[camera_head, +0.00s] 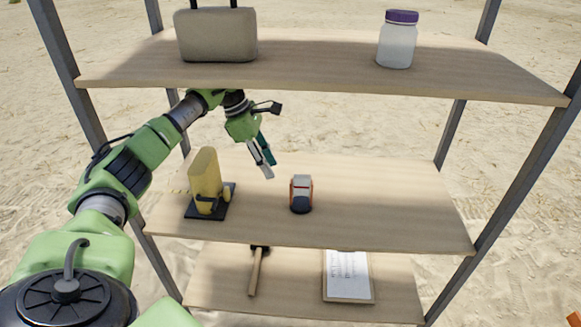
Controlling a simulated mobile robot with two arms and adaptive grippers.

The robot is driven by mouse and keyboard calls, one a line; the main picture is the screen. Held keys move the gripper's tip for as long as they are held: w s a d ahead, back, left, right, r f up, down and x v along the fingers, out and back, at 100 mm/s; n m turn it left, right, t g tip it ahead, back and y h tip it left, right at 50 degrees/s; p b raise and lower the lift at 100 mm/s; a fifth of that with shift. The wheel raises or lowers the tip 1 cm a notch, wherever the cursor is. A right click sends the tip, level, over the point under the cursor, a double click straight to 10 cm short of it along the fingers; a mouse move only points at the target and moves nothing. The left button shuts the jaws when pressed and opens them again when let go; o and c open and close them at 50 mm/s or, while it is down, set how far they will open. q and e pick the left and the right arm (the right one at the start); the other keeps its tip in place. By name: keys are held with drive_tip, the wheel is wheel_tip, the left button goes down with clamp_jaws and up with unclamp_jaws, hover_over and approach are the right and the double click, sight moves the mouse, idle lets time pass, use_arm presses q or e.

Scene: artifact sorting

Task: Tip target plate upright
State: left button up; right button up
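I see no thing that is clearly a plate standing or lying on the shelves. My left gripper (267,167) hangs above the middle shelf (390,205), its fingers pointing down and a little right. A teal part and a pale grey part lie close together at its tip; whether the fingers are apart or touching is too small to tell. The gripper is between a yellow device on a dark base (206,180) to its left and a small orange, grey and black device (301,194) to its lower right, apart from both. My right gripper is out of view.
The top shelf (310,65) carries a beige case (215,36) and a purple-lidded jar (397,42). The bottom shelf (300,300) holds a hammer (256,272) and a clipboard with paper (347,275). Metal posts (530,165) frame the rack. The middle shelf's right half is clear.

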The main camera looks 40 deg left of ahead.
use_arm(q)
drive_tip(key=shift+s+a, duration=0.6)
drive_tip(key=shift+a, duration=0.4)
drive_tip(key=shift+s+a, duration=0.6)
drive_tip(key=shift+a, duration=0.35)
